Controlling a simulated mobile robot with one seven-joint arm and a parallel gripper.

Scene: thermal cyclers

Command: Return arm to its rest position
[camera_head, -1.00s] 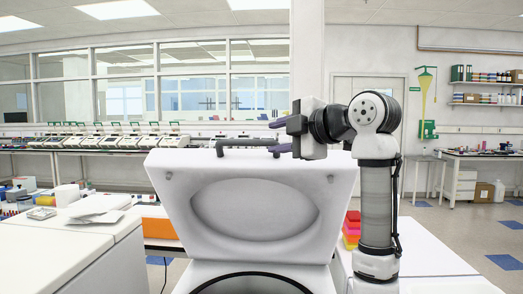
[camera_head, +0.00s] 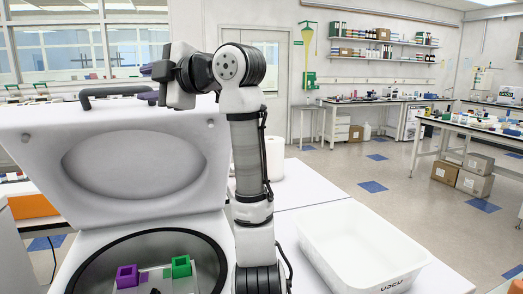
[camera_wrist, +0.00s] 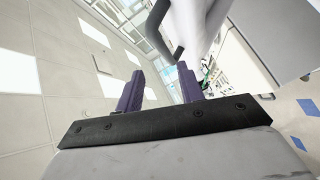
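My gripper (camera_head: 148,83) is raised on my arm beside the top edge of the open lid (camera_head: 150,125) of a white machine, near the right end of its dark handle (camera_head: 112,93). In the wrist view, its two purple fingers (camera_wrist: 162,88) stand apart with nothing between them. The lid's dark handle (camera_wrist: 160,25) shows beyond the fingers in that view. I cannot tell the exact gap between fingers and handle. The machine's round bowl (camera_head: 85,277) is open below and holds a purple block (camera_head: 127,276) and a green block (camera_head: 181,266).
A white tub (camera_head: 355,250) stands on the white counter (camera_head: 310,193) to the right, and a paper roll (camera_head: 273,158) stands behind my arm. Lab benches (camera_head: 475,132) and cardboard boxes (camera_head: 475,184) are farther right. Open floor (camera_head: 395,195) lies between the counter and the benches.

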